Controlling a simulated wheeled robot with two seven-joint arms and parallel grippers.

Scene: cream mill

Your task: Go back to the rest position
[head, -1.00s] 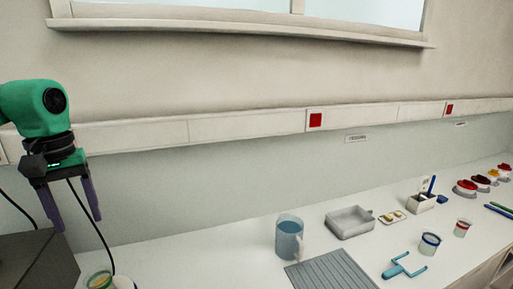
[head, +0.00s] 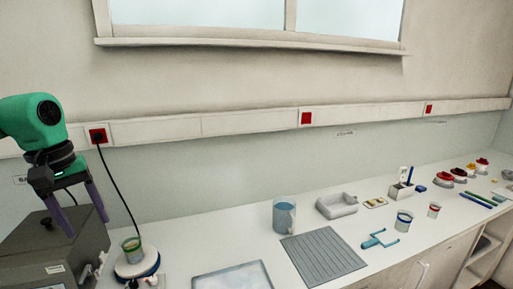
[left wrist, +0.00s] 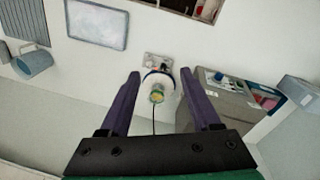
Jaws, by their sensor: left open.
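My left gripper (head: 82,211) hangs at the left of the head view, fingers pointing down, open and empty. It is in front of the upper part of a dark grey machine (head: 45,250). In the left wrist view its two purple fingers (left wrist: 158,80) stand wide apart with nothing between them. Beyond them, a beaker with yellowish content (left wrist: 157,96) stands on a white round hotplate-like device (left wrist: 158,80). In the head view the same beaker (head: 132,248) stands on that device (head: 137,268), right of the gripper and apart from it. My right gripper is not in view.
A blue jug (head: 285,214), a grey ribbed mat (head: 322,257), a pale tray (head: 232,277) and a grey basin (head: 337,205) sit on the bench. A black cable (head: 120,195) runs down from the wall socket.

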